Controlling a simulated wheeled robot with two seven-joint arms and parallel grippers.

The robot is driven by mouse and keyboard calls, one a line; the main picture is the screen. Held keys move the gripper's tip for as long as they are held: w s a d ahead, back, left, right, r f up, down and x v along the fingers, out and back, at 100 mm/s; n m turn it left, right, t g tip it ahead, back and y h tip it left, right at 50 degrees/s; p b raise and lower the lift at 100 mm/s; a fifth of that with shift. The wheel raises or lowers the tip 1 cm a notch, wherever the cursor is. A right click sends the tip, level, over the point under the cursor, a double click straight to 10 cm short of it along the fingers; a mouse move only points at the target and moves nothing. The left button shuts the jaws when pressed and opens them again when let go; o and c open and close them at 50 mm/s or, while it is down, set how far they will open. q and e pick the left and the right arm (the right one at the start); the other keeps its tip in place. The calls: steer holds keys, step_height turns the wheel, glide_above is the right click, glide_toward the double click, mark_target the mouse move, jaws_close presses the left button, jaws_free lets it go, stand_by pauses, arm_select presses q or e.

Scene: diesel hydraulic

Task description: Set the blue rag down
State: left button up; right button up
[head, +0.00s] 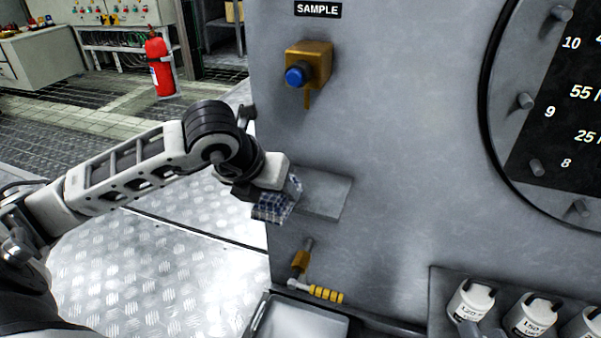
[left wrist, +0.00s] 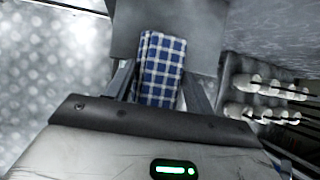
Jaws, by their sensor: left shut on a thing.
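The blue rag (head: 272,208) is a folded blue and white checked cloth. My left gripper (head: 290,190) is shut on it, at the left edge of a small grey shelf (head: 328,196) on the panel. In the left wrist view the rag (left wrist: 160,68) sits between the two fingers of the left gripper (left wrist: 162,90), with the grey shelf (left wrist: 200,40) behind it. I cannot tell whether the rag touches the shelf. My right gripper is not in view.
A brass valve with a blue knob (head: 296,76) is above, under the SAMPLE label. A small tap (head: 301,261) with a yellow handle is below, over a grey tray (head: 257,318). White labelled containers (head: 470,299) stand at lower right. A large round dial (head: 560,110) is at right.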

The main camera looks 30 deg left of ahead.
arm_select(q)
steer(key=w, duration=0.9)
steer(key=shift+d+b, duration=0.1)
steer(key=shift+b, duration=0.25)
steer(key=shift+s+f+b, duration=0.1)
steer(key=shift+f+b, duration=0.3)
steer(key=shift+f, duration=0.3)
arm_select(e)
steer(key=shift+r+t, duration=0.3)
arm_select(q)
steer(key=o, duration=1)
steer(key=shift+f, duration=0.1)
steer(key=shift+s, duration=0.1)
